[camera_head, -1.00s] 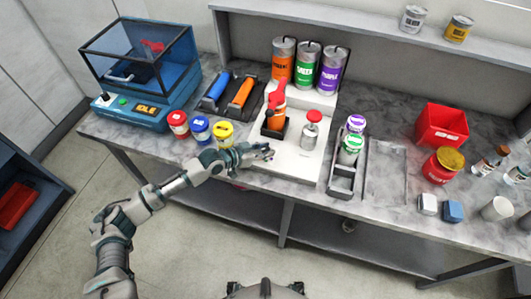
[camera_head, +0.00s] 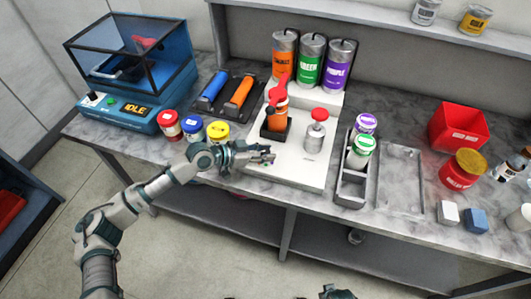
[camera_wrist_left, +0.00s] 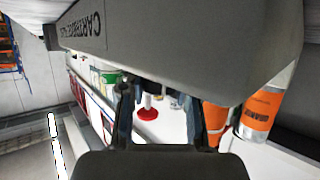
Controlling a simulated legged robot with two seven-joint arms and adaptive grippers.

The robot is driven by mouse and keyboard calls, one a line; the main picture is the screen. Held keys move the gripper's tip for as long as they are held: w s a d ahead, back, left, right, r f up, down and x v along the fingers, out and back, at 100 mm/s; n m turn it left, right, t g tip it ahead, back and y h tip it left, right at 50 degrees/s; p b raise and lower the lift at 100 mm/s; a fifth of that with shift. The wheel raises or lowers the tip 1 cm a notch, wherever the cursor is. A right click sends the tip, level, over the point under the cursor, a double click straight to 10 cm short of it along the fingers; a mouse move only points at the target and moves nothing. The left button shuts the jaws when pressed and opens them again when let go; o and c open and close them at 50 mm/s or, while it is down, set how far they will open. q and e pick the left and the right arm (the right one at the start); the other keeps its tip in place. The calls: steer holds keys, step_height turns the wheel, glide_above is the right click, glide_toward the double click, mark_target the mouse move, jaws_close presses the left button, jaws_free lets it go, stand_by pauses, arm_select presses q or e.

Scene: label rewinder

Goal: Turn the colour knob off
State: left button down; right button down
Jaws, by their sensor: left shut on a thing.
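I cannot make out for sure which part is the colour knob. A blue machine (camera_head: 135,70) with an IDLE display (camera_head: 131,109) stands at the left; its panel has a small pale knob (camera_head: 92,97) and a green button (camera_head: 111,101). My left gripper (camera_head: 268,155) is over the front left edge of the white platform (camera_head: 293,174), well right of that machine. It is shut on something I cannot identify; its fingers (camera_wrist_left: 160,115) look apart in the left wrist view. A dark teal part (camera_head: 338,293) at the bottom edge may be my right gripper.
Orange (camera_head: 285,55), green (camera_head: 310,60) and purple (camera_head: 338,64) canisters stand at the back. A red-topped orange bottle (camera_head: 278,115) and a red-capped shaker (camera_head: 316,132) are close beyond the gripper. Several small jars (camera_head: 192,129) line its left. A grey rack (camera_head: 352,185) stands right.

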stand_by(0.4)
arm_select(q)
steer(key=c, duration=0.8)
jaws_free()
steer(key=shift+w+a, duration=0.1)
steer(key=v, duration=1.2)
steer(key=shift+f, duration=0.15)
steer(key=shift+a, duration=0.1)
